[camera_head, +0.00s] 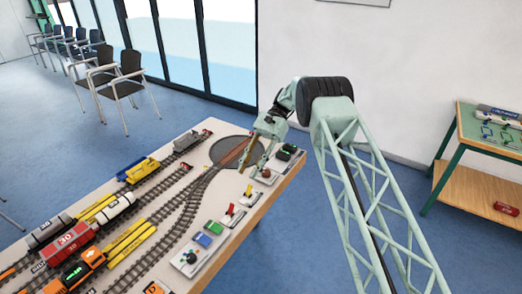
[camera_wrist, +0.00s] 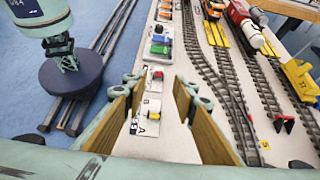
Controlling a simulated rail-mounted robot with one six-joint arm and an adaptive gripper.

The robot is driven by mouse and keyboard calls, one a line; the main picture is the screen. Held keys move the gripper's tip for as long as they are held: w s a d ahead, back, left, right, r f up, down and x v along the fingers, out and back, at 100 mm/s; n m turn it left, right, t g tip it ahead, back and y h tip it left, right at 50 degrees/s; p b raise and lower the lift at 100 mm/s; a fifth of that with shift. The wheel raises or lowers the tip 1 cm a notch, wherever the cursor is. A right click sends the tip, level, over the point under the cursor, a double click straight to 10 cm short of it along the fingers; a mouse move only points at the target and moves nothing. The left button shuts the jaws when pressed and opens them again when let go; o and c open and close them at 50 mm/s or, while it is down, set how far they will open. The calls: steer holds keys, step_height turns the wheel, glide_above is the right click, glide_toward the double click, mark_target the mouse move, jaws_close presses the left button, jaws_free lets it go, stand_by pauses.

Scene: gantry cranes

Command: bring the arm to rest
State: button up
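My arm, a pale green lattice boom (camera_head: 365,190) with a dark joint at its top, reaches out over the right edge of the layout table (camera_head: 222,127). My gripper (camera_head: 250,160) hangs above the table's far right corner, near the turntable. In the wrist view my gripper (camera_wrist: 158,90) has its two tan-faced fingers spread apart, with nothing held between them. A switch panel with red and yellow levers (camera_wrist: 150,105) shows beyond and below the gap. I cannot tell the exact height of the fingers above the table.
Toy trains, including an orange locomotive (camera_head: 80,270) and a red wagon (camera_head: 70,242), stand on the tracks. A dark round turntable (camera_head: 226,150) lies near my gripper. A green-framed side table (camera_head: 452,138) stands right. Chairs (camera_head: 120,85) line the windows. Blue floor is open between.

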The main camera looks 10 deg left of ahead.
steer(key=shift+r, duration=0.1)
